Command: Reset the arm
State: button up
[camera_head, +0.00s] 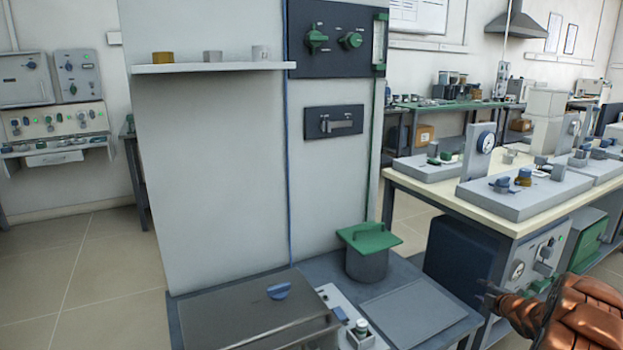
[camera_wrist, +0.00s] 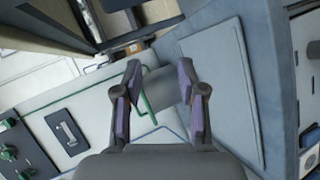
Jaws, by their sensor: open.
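My gripper shows in the wrist view (camera_wrist: 159,98) with its two purple-padded fingers apart. No held object can be made out between them. In the head view my copper-coloured arm comes in at the lower right, and the dark gripper end (camera_head: 487,292) is beside the right edge of the grey bench. Its fingers are too small there to read clearly. A dark grey pot (camera_head: 367,264) with a green lid (camera_head: 369,238) stands on that bench, left of my gripper and apart from it.
A grey bench plate (camera_head: 413,312) lies right of a dark hinged cover (camera_head: 255,310). A tall grey cabinet (camera_head: 215,170) with a shelf (camera_head: 210,67) stands behind. A cream-topped table (camera_head: 450,205) with instruments is at the right. Open floor (camera_head: 95,270) is at the left.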

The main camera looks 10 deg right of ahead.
jog(key=a+r+m+g+h+p, duration=0.25)
jog(key=a+r+m+p, duration=0.5)
jog(key=r, duration=0.85)
jog(key=s+a+r+m+g+p, duration=0.1)
jog(key=s+a+r+g+p, duration=0.1)
jog(key=s+a+r, duration=0.45)
jog(key=s+a+r+g+p, duration=0.3)
jog(key=a+r, duration=0.1)
jog(key=a, duration=0.5)
jog(key=s+a+r+m+g+y+p, duration=0.1)
jog(key=s+a+r+g+p, duration=0.1)
jog(key=s+a, duration=0.6)
jog(key=s+a+r+m+g+y+p, duration=0.2)
jog(key=s+a+r+p, duration=0.3)
jog(key=s+a, duration=0.4)
jog(key=s+a+r+m+g+y+p, duration=0.2)
jog(key=s+a, duration=0.6)
jog(key=s, duration=1.1)
notch_tip(320, 180, up, 4)
jog(key=shift+s+a+f+g+p, duration=0.2)
jog(key=shift+a+g+p, duration=0.15)
jog(key=shift+g+p, duration=0.55)
jog(key=shift+m, duration=0.25)
